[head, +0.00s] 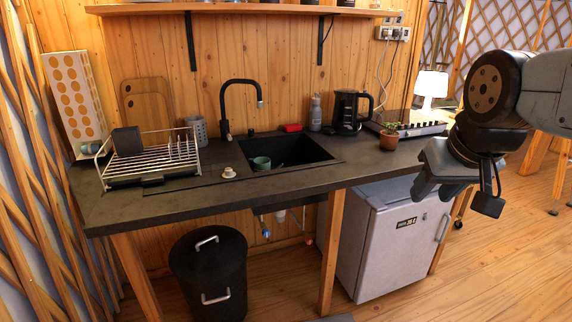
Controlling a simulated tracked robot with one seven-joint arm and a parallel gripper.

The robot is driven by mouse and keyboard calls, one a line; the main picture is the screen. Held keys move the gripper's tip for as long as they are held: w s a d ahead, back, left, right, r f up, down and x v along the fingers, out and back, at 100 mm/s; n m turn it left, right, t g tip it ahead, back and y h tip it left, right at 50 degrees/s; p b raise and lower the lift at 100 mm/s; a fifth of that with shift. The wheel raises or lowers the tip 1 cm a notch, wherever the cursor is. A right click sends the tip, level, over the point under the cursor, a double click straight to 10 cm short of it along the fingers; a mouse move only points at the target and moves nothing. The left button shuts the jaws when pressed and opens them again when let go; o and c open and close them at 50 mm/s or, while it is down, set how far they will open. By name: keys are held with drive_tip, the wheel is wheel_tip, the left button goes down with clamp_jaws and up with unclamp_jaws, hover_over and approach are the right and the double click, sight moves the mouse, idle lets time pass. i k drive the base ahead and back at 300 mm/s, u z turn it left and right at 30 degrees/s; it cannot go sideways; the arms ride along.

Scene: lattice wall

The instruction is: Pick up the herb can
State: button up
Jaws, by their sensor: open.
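A small reddish-brown pot with a green plant in it (389,141) stands upright on the dark counter, near its front right edge. It is the only herb-like thing I can make out, and it looks like the herb can. My gripper (457,196) hangs at the right, in front of the counter's right end. It is open and empty, to the right of the pot in the picture and apart from it. No part of the pot is hidden by my arm.
The dark counter (300,182) holds a hob (425,128), a black kettle (350,110), a grey bottle (315,113), a sink (295,150) with a black tap, and a dish rack (150,160). A white fridge (390,240) and a black bin (210,275) stand below. The counter's front right is mostly clear.

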sight(261, 163)
drive_tip(key=z, duration=0.4)
drive_tip(key=i, duration=1)
drive_tip(key=u, duration=0.7)
drive_tip(key=i, duration=0.75)
drive_tip(key=u, duration=0.4)
drive_tip(key=k, duration=0.9)
drive_tip(key=z, duration=0.1)
drive_tip(key=i, duration=0.95)
drive_tip(key=u, duration=0.1)
